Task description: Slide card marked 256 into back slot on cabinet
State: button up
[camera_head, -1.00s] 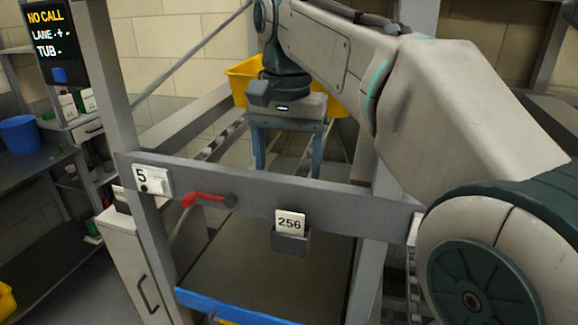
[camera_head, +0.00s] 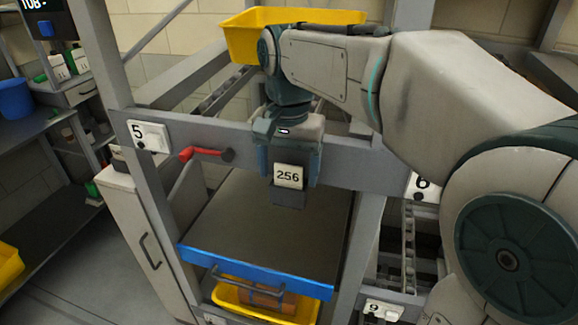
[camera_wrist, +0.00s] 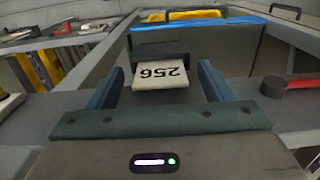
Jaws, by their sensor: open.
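The white card marked 256 (camera_head: 289,176) stands upright in a dark holder (camera_head: 288,198) on the front of the grey cross-beam. My gripper (camera_head: 289,168) is at the beam, with its blue fingers open on either side of the card. In the wrist view the card (camera_wrist: 160,72) lies between the two spread fingers, with a visible gap at each side. The pale cabinet (camera_head: 150,245) with a dark handle stands at lower left. Its top is partly hidden behind the frame post, and I cannot make out its slots clearly.
A red lever (camera_head: 205,154) sticks out from the beam left of the card, beside the number 5 plate (camera_head: 149,136). Below is a blue-edged tray (camera_head: 255,272) over a yellow tub (camera_head: 262,301). Another yellow tub (camera_head: 240,38) is behind my arm. Grey posts flank the bay.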

jog(key=c, duration=1)
jog(key=shift+c, duration=0.2)
jog(key=shift+r, duration=0.1)
jog(key=shift+r+p, duration=2.25)
jog(key=shift+r, duration=0.15)
jog(key=shift+r, duration=0.2)
notch_tip(320, 180, up, 4)
jog(key=p, duration=0.4)
jog(key=shift+a+f, duration=0.1)
jog(key=shift+a, duration=0.05)
